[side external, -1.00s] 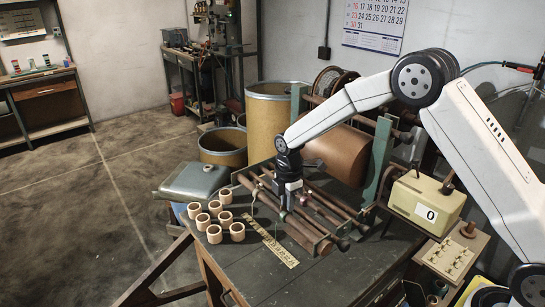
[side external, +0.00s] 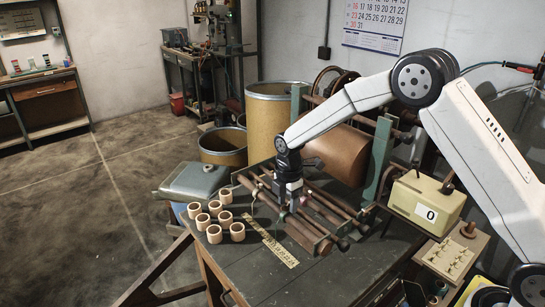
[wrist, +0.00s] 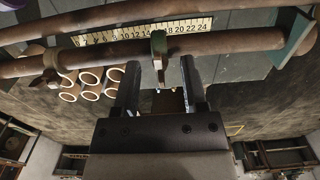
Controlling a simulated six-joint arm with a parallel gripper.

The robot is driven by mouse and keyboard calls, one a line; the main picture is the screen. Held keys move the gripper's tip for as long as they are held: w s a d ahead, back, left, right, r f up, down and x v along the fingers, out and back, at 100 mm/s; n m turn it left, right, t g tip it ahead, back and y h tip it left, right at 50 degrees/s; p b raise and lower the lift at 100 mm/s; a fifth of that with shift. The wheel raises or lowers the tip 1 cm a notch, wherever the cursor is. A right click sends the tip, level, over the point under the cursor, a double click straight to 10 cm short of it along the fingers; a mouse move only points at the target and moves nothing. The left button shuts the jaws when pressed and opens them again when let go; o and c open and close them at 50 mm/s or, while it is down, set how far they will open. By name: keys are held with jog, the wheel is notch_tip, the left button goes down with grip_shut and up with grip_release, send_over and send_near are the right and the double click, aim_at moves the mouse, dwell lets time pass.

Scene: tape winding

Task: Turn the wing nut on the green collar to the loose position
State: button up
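In the wrist view a greenish collar (wrist: 158,42) sits around a brown bar. A narrow tab, likely its wing nut (wrist: 160,74), hangs toward me from it. My gripper (wrist: 160,75) is open, with one dark finger on each side of the tab and a visible gap to both. In the side view my gripper (side external: 291,206) points down at the bars on the bench. There the collar and nut are too small and too covered to make out.
A second collar (wrist: 50,66) is on the same bar, to the left. A yellow ruler (side external: 274,247) and several pale rings (side external: 214,233) lie on the bench. A large brown roll (side external: 338,155) stands behind the bars. A cream counter box (side external: 427,201) reads 0.

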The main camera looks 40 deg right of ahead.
aim_at(288, 203)
jog(key=shift+r, duration=3.9)
jog(key=s+d+f+m+t, duration=0.1)
jog(key=s+d+m+t, duration=0.1)
jog(key=s+m, duration=1.6)
jog(key=s, duration=0.5)
jog(key=shift+d+f+t, duration=0.2)
jog(key=shift+f+t, duration=0.1)
jog(key=shift+f, duration=0.1)
